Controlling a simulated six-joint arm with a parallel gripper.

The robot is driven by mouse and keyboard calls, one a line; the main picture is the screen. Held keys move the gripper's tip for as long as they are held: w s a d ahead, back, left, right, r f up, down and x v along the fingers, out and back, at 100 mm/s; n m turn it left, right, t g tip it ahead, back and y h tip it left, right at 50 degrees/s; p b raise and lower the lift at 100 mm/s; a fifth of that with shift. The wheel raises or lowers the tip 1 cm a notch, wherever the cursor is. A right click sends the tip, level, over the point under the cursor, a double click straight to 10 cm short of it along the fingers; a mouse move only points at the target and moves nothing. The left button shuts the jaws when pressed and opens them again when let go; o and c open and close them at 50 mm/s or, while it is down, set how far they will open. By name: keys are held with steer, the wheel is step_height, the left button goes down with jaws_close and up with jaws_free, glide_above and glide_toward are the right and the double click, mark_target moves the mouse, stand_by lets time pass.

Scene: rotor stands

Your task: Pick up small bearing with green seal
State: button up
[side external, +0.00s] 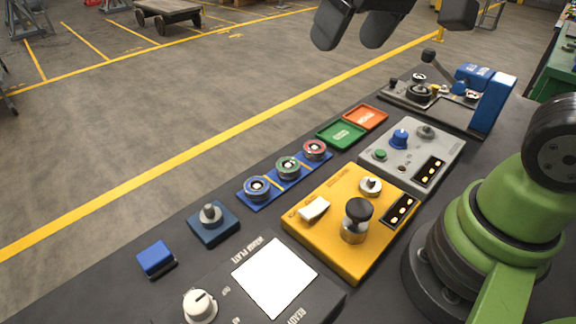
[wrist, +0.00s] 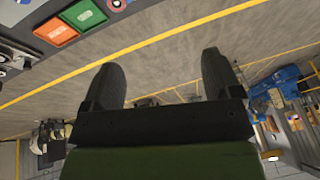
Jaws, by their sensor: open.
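The small bearing with the green seal (side external: 289,167) sits in the middle place of a blue holder (side external: 303,174) on the dark bench. A bearing with a blue seal (side external: 257,187) is to its left and one with a red seal (side external: 314,150) to its right. My gripper (side external: 350,32) is open and empty, high at the top edge of the side view, well away from the bearings. In the wrist view its two dark fingers (wrist: 160,76) stand wide apart with only floor between them. The green-sealed bearing is not visible in the wrist view.
A green tray (side external: 341,134) and an orange tray (side external: 366,117) lie beyond the holder. A yellow control box (side external: 330,245) and a grey one (side external: 400,170) stand to its right. A blue base with a knob (side external: 212,222) and a blue block (side external: 156,258) are at left.

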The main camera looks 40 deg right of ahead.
steer(key=w+f+n+g, duration=0.3)
steer(key=w+f, duration=0.6)
steer(key=f, duration=0.1)
steer(key=n+g+h, duration=0.1)
glide_toward(288, 165)
steer(key=f, duration=0.3)
steer(key=shift+w+a, duration=0.1)
steer(key=shift+w, duration=0.25)
step_height(288, 165, down, 6)
steer(key=shift+s+r, duration=0.15)
steer(key=shift+s, duration=0.05)
steer(key=shift+c, duration=0.5)
steer(key=c, duration=1)
